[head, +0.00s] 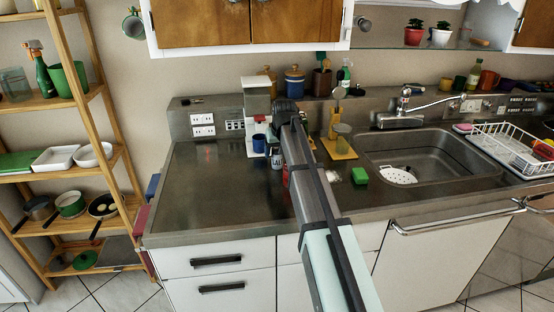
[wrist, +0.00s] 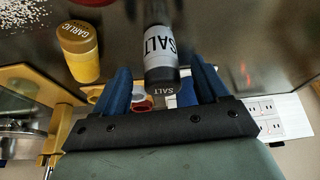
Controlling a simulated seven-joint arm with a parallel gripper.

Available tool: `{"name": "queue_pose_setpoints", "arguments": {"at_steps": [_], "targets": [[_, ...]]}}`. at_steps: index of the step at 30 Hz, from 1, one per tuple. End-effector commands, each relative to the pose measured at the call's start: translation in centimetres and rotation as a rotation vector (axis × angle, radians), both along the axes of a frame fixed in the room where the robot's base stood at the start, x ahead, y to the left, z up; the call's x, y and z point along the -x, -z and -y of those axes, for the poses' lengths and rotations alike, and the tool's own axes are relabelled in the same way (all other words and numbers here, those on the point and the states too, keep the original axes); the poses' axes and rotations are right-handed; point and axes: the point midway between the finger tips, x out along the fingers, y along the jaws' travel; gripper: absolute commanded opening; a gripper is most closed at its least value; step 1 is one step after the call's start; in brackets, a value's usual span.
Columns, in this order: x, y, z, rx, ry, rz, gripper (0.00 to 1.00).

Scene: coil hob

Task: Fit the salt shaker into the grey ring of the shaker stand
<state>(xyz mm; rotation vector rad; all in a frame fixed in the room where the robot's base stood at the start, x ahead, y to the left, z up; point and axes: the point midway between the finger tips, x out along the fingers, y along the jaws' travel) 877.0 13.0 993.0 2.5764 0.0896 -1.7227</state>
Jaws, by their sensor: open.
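The salt shaker (wrist: 160,50) has a dark body and a white label reading SALT. In the wrist view it lies between the two blue fingers of my gripper (wrist: 160,70), with a gap on either side. My gripper is open. In the head view the shaker (head: 276,163) shows small on the counter beside my arm, which hides much of that area. A yellow stand (head: 340,154) is on the counter to the right of my arm. I cannot make out a grey ring. A yellow garlic jar (wrist: 80,54) is left of the shaker in the wrist view.
A white coffee machine (head: 256,104) with a blue cup (head: 258,142) stands behind the shaker. A green sponge (head: 360,175) lies near the sink (head: 425,160). White grains (wrist: 30,18) lie on the counter. The counter's left part (head: 205,185) is clear.

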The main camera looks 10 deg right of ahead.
Motion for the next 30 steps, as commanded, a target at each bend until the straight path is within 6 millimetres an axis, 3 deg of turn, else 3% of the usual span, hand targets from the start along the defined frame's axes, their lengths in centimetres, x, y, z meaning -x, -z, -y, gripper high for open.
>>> {"name": "queue_pose_setpoints", "arguments": {"at_steps": [6,14,30], "targets": [[-1.0,2.6,-0.2,0.000,0.000,-0.001,0.74],[-1.1,3.0,-0.2,0.000,0.000,0.001,0.74],[-1.1,3.0,-0.2,0.000,0.000,0.001,0.24]]}}
